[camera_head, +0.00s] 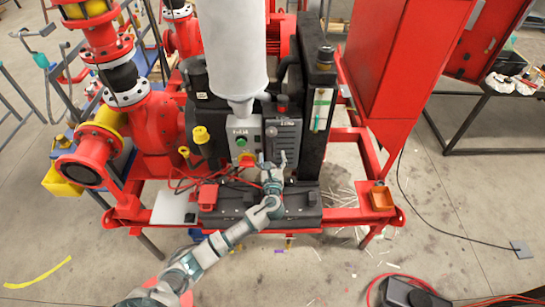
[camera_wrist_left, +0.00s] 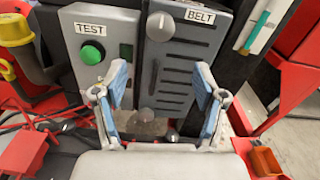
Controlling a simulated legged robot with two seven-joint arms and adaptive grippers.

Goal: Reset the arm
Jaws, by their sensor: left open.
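My left arm reaches up from the bottom of the head view. Its gripper (camera_head: 272,160) is in front of the control boxes on the pump skid. In the left wrist view the gripper (camera_wrist_left: 160,90) is open, with its two blue-padded fingers apart and nothing between them. Beyond the fingers stand a grey box with a green button (camera_wrist_left: 92,53) labelled TEST and a darker panel (camera_wrist_left: 178,75) labelled BELT with a round knob (camera_wrist_left: 160,27). My right gripper is not in view.
Red pipes and flanges (camera_head: 150,120) stand at left. A red cabinet (camera_head: 395,60) rises at right. An orange tray (camera_head: 381,198) sits on the skid frame's right corner. Thin cables (camera_head: 195,180) lie left of the gripper.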

